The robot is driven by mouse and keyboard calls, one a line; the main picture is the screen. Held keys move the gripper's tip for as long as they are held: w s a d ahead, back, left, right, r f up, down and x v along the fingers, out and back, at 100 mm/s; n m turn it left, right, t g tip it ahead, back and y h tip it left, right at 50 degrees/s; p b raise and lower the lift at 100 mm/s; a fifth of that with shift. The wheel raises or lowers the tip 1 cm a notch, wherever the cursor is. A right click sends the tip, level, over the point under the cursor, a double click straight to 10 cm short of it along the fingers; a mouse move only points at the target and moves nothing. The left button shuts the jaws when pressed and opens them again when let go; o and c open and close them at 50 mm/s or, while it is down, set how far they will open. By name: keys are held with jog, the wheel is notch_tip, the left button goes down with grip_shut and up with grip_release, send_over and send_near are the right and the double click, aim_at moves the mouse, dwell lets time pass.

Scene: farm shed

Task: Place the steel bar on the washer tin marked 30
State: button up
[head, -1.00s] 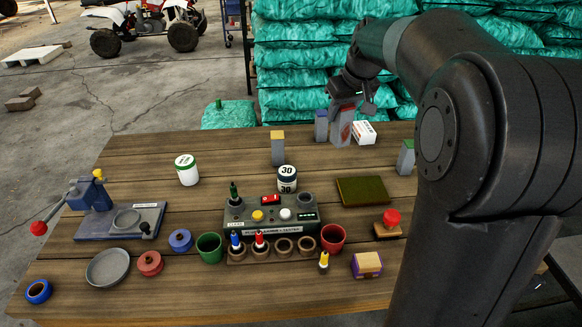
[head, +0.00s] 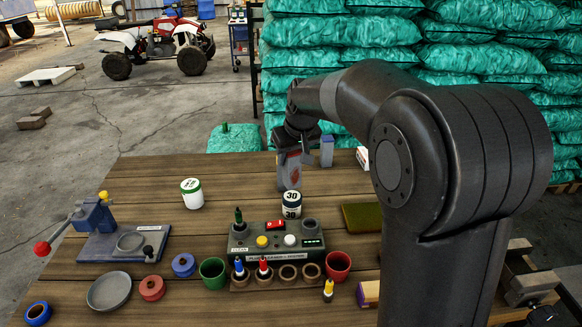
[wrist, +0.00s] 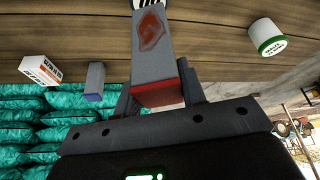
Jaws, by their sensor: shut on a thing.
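A grey steel bar (head: 285,180) with a red end and a rusty-red patch on its side is held in my gripper (head: 292,154). The gripper is shut on the bar, which hangs upright just behind the tin marked 30 (head: 291,206). Its gap to the tin and the table is hard to judge. In the wrist view the bar (wrist: 152,60) runs up from the jaws, and part of the lettered tin (wrist: 148,3) shows at its far end. The tin is white with a dark band and stands behind the tester panel.
A blue-topped bar (head: 326,152) and a white box (head: 362,158) stand at the back. A green-banded white tin (head: 191,194) is left. The tester panel (head: 276,240), cups and bottles fill the front. My arm hides the table's right side.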

aim_at(291, 167)
jog(key=shift+f, duration=1.85)
jog(key=shift+f, duration=0.1)
jog(key=o, duration=1.2)
jog(key=shift+c, duration=0.2)
jog(key=v, duration=1.2)
jog(key=s+d+f+m+h, duration=0.1)
jog(key=s+d, duration=0.3)
jog(key=s, duration=1)
jog(key=s+d+f+m+t, duration=0.1)
jog(key=s+d+f+m, duration=0.2)
jog(key=s, duration=1.2)
jog(key=shift+s+d+f+h, duration=0.2)
jog(key=shift+d+f+h, duration=0.2)
jog(key=shift+d+f, duration=0.4)
